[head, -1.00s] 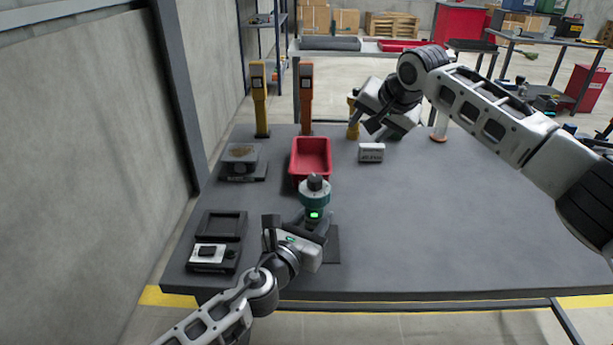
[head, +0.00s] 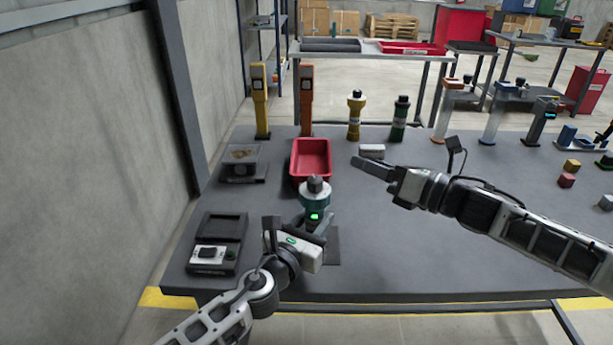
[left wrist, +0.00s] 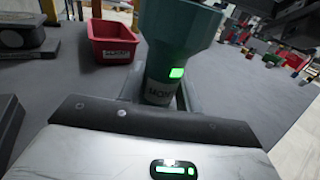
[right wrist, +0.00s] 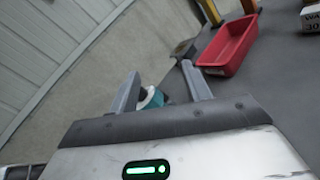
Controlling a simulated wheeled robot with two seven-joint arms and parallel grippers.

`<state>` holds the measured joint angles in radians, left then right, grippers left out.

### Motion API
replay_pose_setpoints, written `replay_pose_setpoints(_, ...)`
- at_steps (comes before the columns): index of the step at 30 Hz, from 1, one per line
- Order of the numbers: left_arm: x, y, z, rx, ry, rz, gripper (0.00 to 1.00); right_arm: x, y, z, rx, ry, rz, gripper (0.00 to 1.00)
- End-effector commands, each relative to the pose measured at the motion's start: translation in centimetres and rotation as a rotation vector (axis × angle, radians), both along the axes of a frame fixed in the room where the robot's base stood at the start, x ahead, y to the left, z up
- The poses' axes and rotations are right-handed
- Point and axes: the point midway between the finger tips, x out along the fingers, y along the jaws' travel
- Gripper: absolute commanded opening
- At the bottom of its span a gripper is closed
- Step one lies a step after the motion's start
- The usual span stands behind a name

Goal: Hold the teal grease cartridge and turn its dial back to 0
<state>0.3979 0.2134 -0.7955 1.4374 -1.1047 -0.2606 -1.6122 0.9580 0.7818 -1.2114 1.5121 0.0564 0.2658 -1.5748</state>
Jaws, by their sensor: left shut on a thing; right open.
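The teal grease cartridge (head: 314,198) stands upright at the front left of the table, with a dark grey knob-like dial (head: 316,184) on top and a lit green display. The dial's reading is not legible. My left gripper (head: 314,226) is shut on the cartridge's lower part; the left wrist view shows the fingers around its labelled lower section (left wrist: 160,92). My right gripper (head: 360,172) is open and empty, to the right of the cartridge and apart from it, pointing left. In the right wrist view, part of the cartridge (right wrist: 152,98) shows beyond and between the open fingers.
A red bin (head: 311,171) stands just behind the cartridge. A small white box (head: 372,151) lies behind my right gripper. Yellow (head: 355,117) and green (head: 400,119) cartridges stand at the back edge. A black device (head: 213,255) lies left. The table's front right is clear.

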Motion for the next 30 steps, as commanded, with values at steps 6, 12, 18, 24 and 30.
replay_pose_setpoints(6, 0.0, 0.0, -0.1, 0.0, 0.001, -0.001, 0.0, -5.0, 0.9, -1.7, -0.214, -0.329, 0.181, 0.48)
replay_pose_setpoints(12, 0.0, 0.0, -0.1, 0.0, 0.001, -0.001, 0.0, -5.8, 2.0, -2.0, -0.258, -0.415, 0.225, 0.48)
replay_pose_setpoints(18, 0.0, 0.0, -0.1, 0.0, 0.001, -0.001, 0.0, -4.4, 5.2, -2.0, -0.256, -0.414, 0.226, 0.48)
replay_pose_setpoints(24, 0.0, 0.0, -0.1, 0.0, 0.001, -0.001, 0.0, -2.7, 8.8, -2.0, -0.256, -0.412, 0.224, 0.48)
replay_pose_setpoints(30, 0.0, 0.0, -0.1, 0.0, 0.001, -0.001, 0.0, -1.5, 11.2, -2.0, -0.256, -0.41, 0.222, 0.48)
